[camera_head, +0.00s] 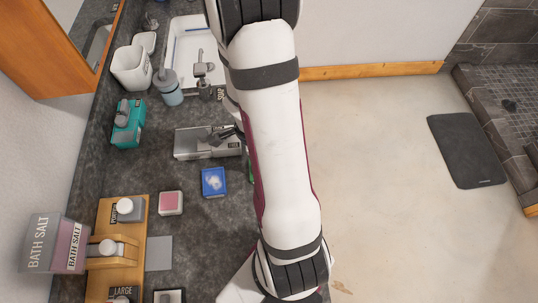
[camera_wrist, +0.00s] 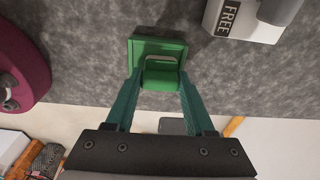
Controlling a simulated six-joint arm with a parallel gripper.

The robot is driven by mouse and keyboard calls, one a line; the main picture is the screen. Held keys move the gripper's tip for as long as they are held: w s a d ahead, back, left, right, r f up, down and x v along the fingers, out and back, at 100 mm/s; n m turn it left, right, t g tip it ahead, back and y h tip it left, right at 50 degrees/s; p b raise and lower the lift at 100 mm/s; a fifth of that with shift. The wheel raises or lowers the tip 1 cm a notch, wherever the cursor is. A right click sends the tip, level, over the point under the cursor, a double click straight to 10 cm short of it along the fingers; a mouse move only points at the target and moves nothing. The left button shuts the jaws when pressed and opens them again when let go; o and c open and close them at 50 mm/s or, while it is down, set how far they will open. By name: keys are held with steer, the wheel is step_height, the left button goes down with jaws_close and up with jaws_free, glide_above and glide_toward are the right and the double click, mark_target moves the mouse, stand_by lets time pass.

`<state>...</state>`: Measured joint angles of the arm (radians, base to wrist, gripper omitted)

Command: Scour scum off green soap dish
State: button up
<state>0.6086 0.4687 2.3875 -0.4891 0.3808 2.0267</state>
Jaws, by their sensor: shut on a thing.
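A square green dish (camera_wrist: 136,46) lies on the dark countertop in the wrist view, with a pale curved mark or rim on it. In the head view only a green sliver (camera_head: 251,174) shows beside my arm, which hides the rest. My gripper (camera_wrist: 160,82) has its teal fingers shut on a small green block (camera_wrist: 160,80). The block is over the near part of the dish. I cannot tell whether it touches the dish or is part of it. The gripper is hidden in the head view.
Left of my arm are a blue dish (camera_head: 214,182) with a white patch, a pink dish (camera_head: 171,203) and a grey "FREE" container (camera_head: 190,143). A soap bottle (camera_head: 171,91) stands near the sink (camera_head: 190,40). A wooden stand (camera_head: 122,268) is at lower left. The counter edge is near my gripper.

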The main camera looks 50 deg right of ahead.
steer(key=shift+w+a, duration=1.4)
step_height(320, 180, up, 8)
steer(key=shift+a, duration=0.1)
